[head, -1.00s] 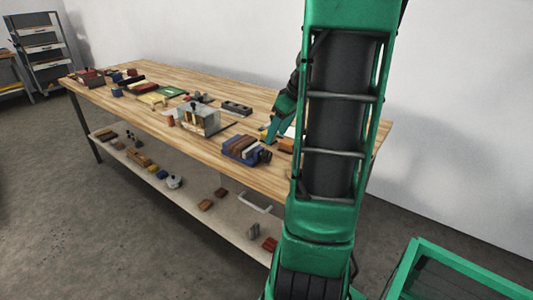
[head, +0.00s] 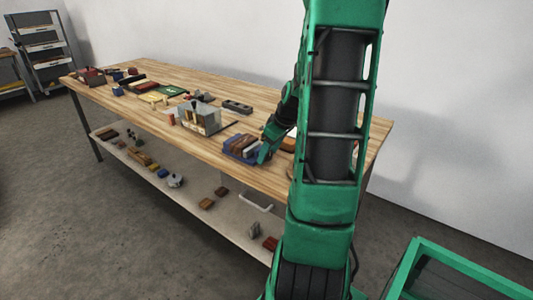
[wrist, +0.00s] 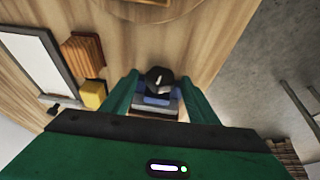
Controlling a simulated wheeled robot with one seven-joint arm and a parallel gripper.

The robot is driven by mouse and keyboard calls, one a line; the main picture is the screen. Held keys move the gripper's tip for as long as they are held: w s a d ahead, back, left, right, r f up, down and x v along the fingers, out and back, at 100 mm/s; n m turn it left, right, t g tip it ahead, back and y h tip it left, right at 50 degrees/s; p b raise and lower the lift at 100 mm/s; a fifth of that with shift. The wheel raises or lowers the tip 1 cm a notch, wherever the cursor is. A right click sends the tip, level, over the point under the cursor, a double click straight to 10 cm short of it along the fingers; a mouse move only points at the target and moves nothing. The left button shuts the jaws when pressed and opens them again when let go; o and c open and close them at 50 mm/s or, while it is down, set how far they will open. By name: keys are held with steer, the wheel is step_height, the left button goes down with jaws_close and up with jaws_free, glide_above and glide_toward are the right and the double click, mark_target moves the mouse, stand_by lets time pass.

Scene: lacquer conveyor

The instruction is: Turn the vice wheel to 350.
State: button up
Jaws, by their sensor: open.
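The blue vice (head: 240,147) stands near the front edge of the wooden bench with brown and grey blocks between its jaws. Its dark wheel (wrist: 158,80) shows in the wrist view with a pale mark on it; I cannot read a number. My gripper (head: 263,157) is at the vice's right end in the head view and hides the wheel there. In the wrist view my gripper (wrist: 160,76) is open, with one green finger on each side of the wheel. I cannot tell whether the fingers touch it.
A yellow block (wrist: 93,95), an orange-brown ribbed block (wrist: 84,53) and a white framed panel (wrist: 30,60) lie left of the vice in the wrist view. A clear-sided box (head: 202,118) stands farther along the bench. The bench top's far right is behind my arm.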

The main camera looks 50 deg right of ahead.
steer(key=shift+f, duration=0.1)
steer(key=c, duration=1)
steer(key=shift+c, duration=0.2)
steer(key=shift+d, duration=0.1)
steer(key=y, duration=0.2)
steer(key=shift+d+m+y, duration=0.3)
steer(key=shift+y, duration=0.1)
steer(key=shift+d+f+m+y, duration=0.1)
steer(key=shift+m+y, duration=0.05)
steer(key=shift+y, duration=0.55)
steer(key=shift+d+m+y, duration=0.1)
steer(key=shift+m+y, duration=0.05)
steer(key=shift+y, duration=0.55)
steer(key=o, duration=1)
